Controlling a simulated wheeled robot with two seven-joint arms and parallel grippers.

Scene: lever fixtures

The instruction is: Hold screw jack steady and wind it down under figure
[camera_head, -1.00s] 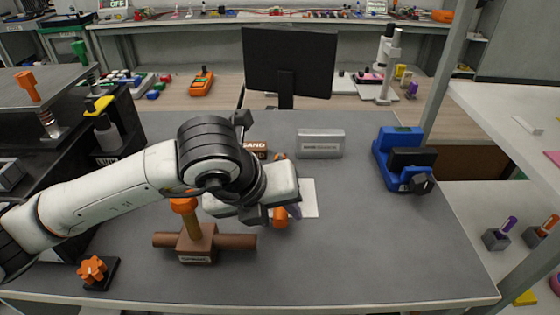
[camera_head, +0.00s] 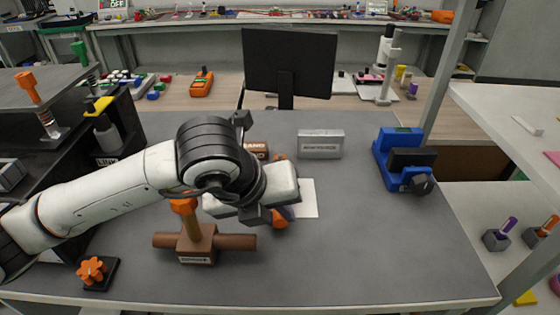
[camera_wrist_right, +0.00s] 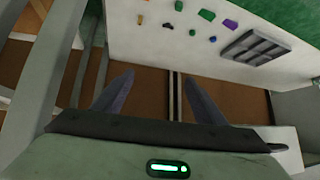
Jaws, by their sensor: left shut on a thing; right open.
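My left gripper (camera_head: 278,203) is shut on an orange-ended piece (camera_head: 280,221) in the middle of the grey table. The gripper hides most of it, and a bit of purple shows beside it. I cannot tell whether this piece is the screw jack, and no figure can be made out clearly. A brown block with a crossbar (camera_head: 197,246) and an orange-topped post stands just left of the gripper, partly behind my arm in the picture. My right gripper (camera_wrist_right: 158,85) is open and empty in the right wrist view; it is not in the head view.
A white sheet (camera_head: 309,200) lies beside the left gripper. A grey labelled box (camera_head: 320,144) and a blue device (camera_head: 402,160) stand farther back. An orange star knob (camera_head: 92,270) sits at the front left. The table's front right is clear.

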